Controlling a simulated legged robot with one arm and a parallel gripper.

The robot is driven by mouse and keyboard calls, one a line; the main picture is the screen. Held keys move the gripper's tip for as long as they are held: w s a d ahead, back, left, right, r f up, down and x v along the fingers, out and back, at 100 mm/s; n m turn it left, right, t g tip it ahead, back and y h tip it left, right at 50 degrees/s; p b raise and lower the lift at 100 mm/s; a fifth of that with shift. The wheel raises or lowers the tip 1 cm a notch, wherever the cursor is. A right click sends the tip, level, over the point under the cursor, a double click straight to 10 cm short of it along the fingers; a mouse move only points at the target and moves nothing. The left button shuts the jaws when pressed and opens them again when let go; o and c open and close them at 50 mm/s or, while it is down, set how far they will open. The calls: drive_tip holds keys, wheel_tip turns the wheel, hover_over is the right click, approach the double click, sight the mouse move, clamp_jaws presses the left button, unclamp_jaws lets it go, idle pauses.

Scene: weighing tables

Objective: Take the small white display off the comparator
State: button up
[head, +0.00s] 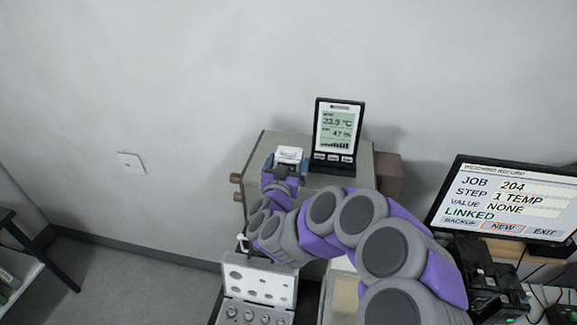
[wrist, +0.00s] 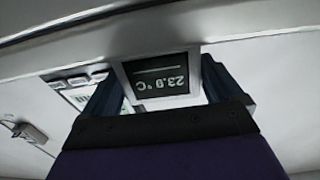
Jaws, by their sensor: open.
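The small white display (head: 290,153) is on top of the grey comparator (head: 258,152), near its left end in the head view. In the wrist view the display (wrist: 162,72) shows upside down, with a dark screen reading 23.9 °C in a pale frame. My gripper (head: 287,165) is at the display, and its dark blue fingers are open, one on each side of it. In the wrist view my gripper (wrist: 158,82) has the display between its fingers. Whether either finger touches it I cannot tell. My gripper hides the display's lower part in the head view.
A monitor (head: 503,202) at right shows JOB 204, STEP 1 TEMP, VALUE NONE. An open weight case (head: 258,283) lies in front. The floor at left is clear.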

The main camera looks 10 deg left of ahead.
sight(290, 156)
drive_tip(key=w, duration=0.3)
drive_tip(key=shift+w+a+r, duration=0.1)
drive_tip(key=shift+w+a, duration=0.2)
drive_tip(key=shift+w, duration=0.3)
drive_tip(key=shift+d, duration=0.15)
drive_tip(key=c, duration=0.4)
drive_tip(key=shift+s, duration=0.1)
drive_tip(key=c, duration=0.4)
